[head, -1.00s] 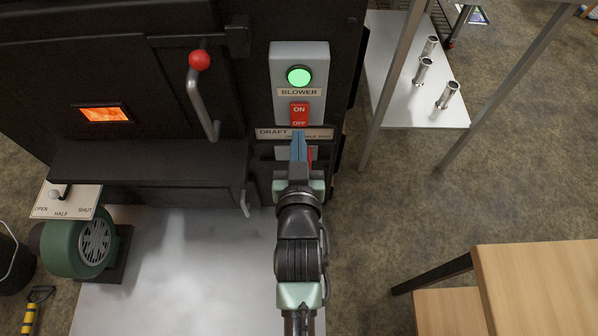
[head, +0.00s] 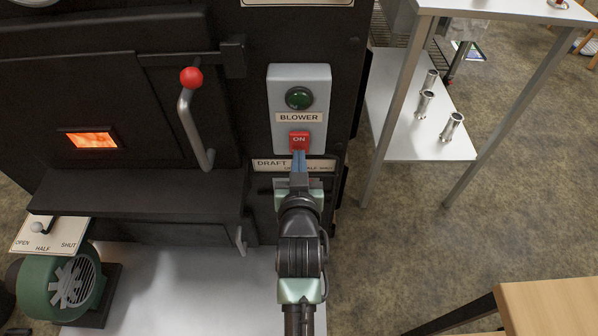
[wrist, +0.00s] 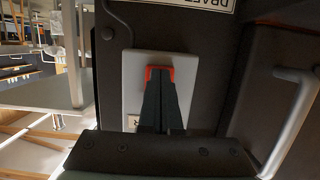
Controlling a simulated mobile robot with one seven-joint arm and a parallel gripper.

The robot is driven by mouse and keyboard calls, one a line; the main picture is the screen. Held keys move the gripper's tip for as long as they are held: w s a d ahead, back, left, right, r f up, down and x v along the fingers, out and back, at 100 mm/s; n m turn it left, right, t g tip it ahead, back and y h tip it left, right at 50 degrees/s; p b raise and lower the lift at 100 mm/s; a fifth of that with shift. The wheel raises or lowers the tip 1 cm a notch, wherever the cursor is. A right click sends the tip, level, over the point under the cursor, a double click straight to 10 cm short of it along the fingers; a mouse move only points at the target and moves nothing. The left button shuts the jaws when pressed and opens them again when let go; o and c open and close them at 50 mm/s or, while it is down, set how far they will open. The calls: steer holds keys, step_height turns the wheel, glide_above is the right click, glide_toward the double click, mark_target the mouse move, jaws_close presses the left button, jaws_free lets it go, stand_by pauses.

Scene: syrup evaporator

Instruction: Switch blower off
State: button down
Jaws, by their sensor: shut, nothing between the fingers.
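The blower switch box (head: 316,92) is a grey panel on the dark evaporator front, with a BLOWER label. Its round indicator lamp (head: 299,98) is dark green and unlit. The red rocker switch (head: 299,139) shows its ON half; my gripper covers the lower half. My gripper (head: 299,158) is shut and empty, with its fingertips at the lower part of the rocker. In the wrist view the shut fingers (wrist: 161,75) lie over the red rocker (wrist: 149,72), whose edges show around the tips. I cannot tell whether they still touch it.
A DRAFT label plate (head: 268,164) sits just below the box. A firebox door handle with a red knob (head: 191,77) is to the left. The green blower (head: 66,288) stands lower left. A metal shelf (head: 400,140) stands right; open floor lies between it and the wooden table (head: 550,305).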

steer(key=shift+w+r, duration=0.15)
steer(key=shift+r, duration=0.05)
steer(key=f+p+v, duration=0.1)
steer(key=p+v, duration=0.2)
steer(key=v, duration=0.3)
steer(key=shift+s+f+p, duration=0.3)
steer(key=shift+s+f, duration=0.15)
steer(key=shift+s, duration=0.15)
